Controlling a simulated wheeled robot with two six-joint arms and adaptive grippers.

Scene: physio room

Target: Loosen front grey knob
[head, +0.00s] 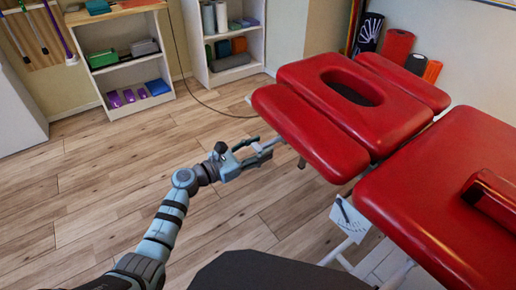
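The red treatment table (440,200) stands at the right, with a red headrest (320,72) that has an oval face hole and padded side pieces. My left gripper (264,150) is beside the left edge of the headrest's near side pad. A light grey bar-like part (267,145) shows at its fingertips, just below that pad. I cannot tell whether this is the front grey knob, or whether the fingers grip it. A small grey piece (301,162) shows under the pad, partly hidden. My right gripper is not in view.
A white card (350,217) with a dark mark hangs at the table's near side, by the pale frame. Two white shelves (128,60) with rolls, boxes and purple weights stand at the back. The wooden floor (110,190) at the left is clear. A thin cable lies on it.

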